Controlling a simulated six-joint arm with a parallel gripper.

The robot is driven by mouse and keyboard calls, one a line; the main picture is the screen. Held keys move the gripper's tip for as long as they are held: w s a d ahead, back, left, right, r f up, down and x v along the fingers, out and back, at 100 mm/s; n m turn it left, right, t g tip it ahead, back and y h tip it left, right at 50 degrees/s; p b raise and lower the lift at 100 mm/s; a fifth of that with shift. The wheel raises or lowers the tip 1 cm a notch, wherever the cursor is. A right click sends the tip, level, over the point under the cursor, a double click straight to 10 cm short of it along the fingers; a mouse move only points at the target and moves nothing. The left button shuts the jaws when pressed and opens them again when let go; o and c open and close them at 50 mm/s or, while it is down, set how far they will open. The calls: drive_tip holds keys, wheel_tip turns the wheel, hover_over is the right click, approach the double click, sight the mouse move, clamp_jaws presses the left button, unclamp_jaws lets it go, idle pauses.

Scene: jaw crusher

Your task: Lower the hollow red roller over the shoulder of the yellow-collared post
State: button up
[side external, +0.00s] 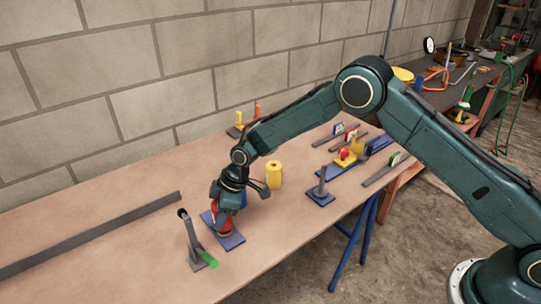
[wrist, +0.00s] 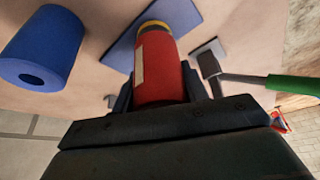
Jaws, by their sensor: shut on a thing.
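The hollow red roller (side external: 222,216) is upright in my gripper (side external: 229,207), over a blue base plate (side external: 233,241). In the wrist view the red roller (wrist: 158,72) has a pale label on its side. My gripper (wrist: 160,95) is shut on it, one jaw on each side. The yellow collar (wrist: 153,25) of the post shows at the roller's far end, just above the blue plate (wrist: 186,17). The rest of the post is hidden by the roller. I cannot tell whether the roller touches the collar.
A lever with a green handle (side external: 210,260) stands close beside the plate. A blue roller (wrist: 42,48) stands near my gripper. A yellow roller (side external: 273,175) stands behind. Another blue-based post (side external: 321,188) is to the right. A dark strip (side external: 95,233) lies on the left.

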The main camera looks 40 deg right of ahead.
drive_tip(key=shift+f, duration=0.55)
drive_tip(key=o, duration=1.3)
drive_tip(key=shift+f, duration=0.15)
drive_tip(key=shift+c, duration=0.2)
drive_tip(key=v, duration=1.4)
